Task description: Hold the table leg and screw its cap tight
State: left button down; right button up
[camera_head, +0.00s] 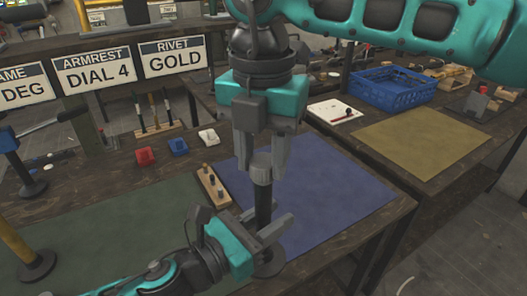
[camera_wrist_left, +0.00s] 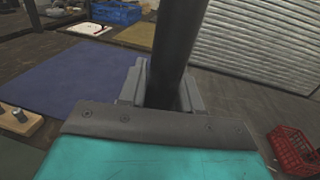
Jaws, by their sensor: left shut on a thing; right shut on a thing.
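The table leg (camera_head: 263,207) is a dark upright cylinder over the blue mat, with a round dark foot (camera_head: 270,264) at its lower end. It also shows as a dark post in the left wrist view (camera_wrist_left: 176,45). A grey cap (camera_head: 261,170) sits on its top. My left gripper (camera_head: 268,222) is shut on the leg low down, with a finger on each side; it also shows in the left wrist view (camera_wrist_left: 162,90). My right gripper (camera_head: 264,163) points down from above and is shut on the cap. Its fingers partly hide the cap, so its seating is unclear.
The blue mat (camera_head: 325,205) is otherwise clear. A blue crate (camera_head: 390,90) and yellow mat (camera_head: 420,142) are right. A red basket (camera_wrist_left: 292,150) stands on the floor.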

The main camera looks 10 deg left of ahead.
jog(key=m, duration=0.4)
jog(key=shift+w, duration=0.1)
jog(key=m, duration=0.3)
jog(key=shift+m, duration=0.4)
jog(key=o, duration=1.1)
notch_tip(320, 180, up, 12)
